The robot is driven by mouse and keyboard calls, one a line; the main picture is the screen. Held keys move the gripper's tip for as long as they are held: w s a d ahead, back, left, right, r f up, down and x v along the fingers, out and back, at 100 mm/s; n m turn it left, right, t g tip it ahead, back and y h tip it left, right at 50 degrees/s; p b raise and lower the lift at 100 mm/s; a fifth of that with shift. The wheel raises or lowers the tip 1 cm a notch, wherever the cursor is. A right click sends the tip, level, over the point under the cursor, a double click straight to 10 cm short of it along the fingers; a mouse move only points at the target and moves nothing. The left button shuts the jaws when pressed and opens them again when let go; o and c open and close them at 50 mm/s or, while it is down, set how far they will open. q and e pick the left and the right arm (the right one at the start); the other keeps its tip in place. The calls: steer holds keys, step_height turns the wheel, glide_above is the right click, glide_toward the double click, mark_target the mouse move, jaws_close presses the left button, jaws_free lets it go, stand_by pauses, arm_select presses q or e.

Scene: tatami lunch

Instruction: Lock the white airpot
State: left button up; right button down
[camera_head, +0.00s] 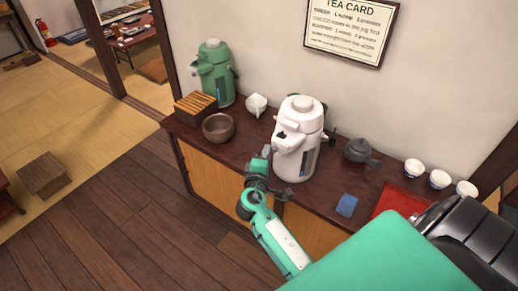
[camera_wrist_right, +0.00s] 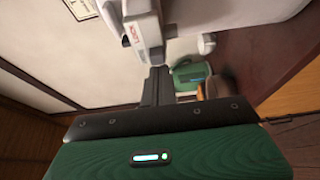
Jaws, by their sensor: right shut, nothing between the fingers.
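The white airpot (camera_head: 295,145) stands upright on the dark counter, with a round knob on its lid and a dark mark near its spout. In the right wrist view the shut fingers (camera_wrist_right: 157,82) point at a grey-white part of the airpot (camera_wrist_right: 140,25) that bears red lettering, seemingly "LOCK". The fingertips are very close to this part; I cannot tell whether they touch it. My left gripper is not in view.
On the counter (camera_head: 240,148), a green airpot (camera_head: 215,75), slatted box (camera_head: 196,107), brown bowl (camera_head: 218,127) and white pitcher (camera_head: 256,104) stand left. A dark teapot (camera_head: 358,150), blue cloth (camera_head: 347,205), red tray (camera_head: 398,200) and white cups (camera_head: 439,179) are right.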

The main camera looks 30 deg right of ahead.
mark_target(276, 152)
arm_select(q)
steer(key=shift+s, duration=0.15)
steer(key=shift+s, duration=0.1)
arm_select(e)
steer(key=shift+s+d, duration=0.1)
steer(key=s, duration=0.1)
steer(key=s+d, duration=0.1)
steer(key=shift+s+d, duration=0.1)
steer(key=shift+s, duration=0.2)
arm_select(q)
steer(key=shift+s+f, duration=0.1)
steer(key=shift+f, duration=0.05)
arm_select(e)
steer(key=shift+w, duration=0.15)
